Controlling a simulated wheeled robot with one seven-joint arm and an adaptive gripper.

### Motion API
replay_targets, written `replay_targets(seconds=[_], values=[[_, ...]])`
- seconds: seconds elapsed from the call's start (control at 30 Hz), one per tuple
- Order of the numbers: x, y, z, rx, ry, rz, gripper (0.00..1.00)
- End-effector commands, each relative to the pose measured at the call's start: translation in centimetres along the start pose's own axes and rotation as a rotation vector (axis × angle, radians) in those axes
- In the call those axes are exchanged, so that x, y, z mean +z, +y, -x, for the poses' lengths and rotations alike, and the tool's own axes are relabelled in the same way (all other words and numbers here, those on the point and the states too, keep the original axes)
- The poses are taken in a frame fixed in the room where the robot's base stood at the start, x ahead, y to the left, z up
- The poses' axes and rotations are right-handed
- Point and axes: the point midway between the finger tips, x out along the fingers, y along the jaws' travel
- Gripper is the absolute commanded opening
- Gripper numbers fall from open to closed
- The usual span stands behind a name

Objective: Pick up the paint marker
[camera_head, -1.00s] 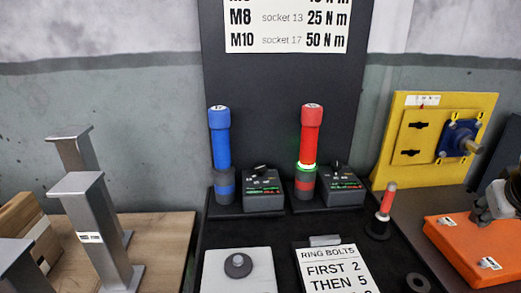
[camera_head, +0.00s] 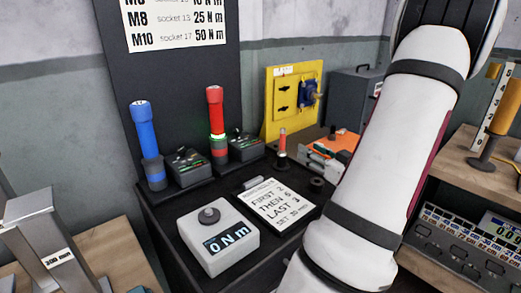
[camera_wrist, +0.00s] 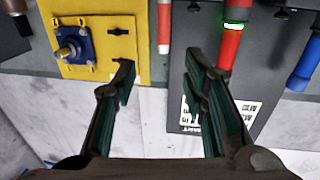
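The paint marker (camera_head: 282,143), slim with a red upper part, stands upright in a small dark holder on the black bench top. It also shows in the wrist view at the top centre, as a red and white stick (camera_wrist: 164,28). My gripper (camera_wrist: 160,76) is open and empty in the wrist view. The marker lies beyond the fingertips, roughly in line with the gap between them, and does not touch them. In the head view my white arm fills the right side and the gripper itself is not seen.
Red (camera_head: 215,120) and blue (camera_head: 147,145) tools stand upright in docks left of the marker. A yellow panel (camera_head: 292,100) with a blue fitting stands behind it. An orange case (camera_head: 340,145) lies to its right. A torque tester (camera_head: 218,240) and a printed card (camera_head: 275,205) lie in front.

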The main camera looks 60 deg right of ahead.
Motion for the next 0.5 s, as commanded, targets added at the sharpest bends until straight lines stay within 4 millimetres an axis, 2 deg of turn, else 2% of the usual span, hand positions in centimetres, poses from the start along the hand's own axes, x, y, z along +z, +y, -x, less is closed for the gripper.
replay_targets(seconds=[0.07, 0.33, 0.5], values=[[0.0, 0.0, -0.5, -0.003, 0.01, -0.004, 0.39], [-0.1, -0.1, -5.4, -0.006, 0.01, -0.001, 0.39], [0.0, -0.1, -7.7, -0.004, 0.009, -0.002, 0.39]])
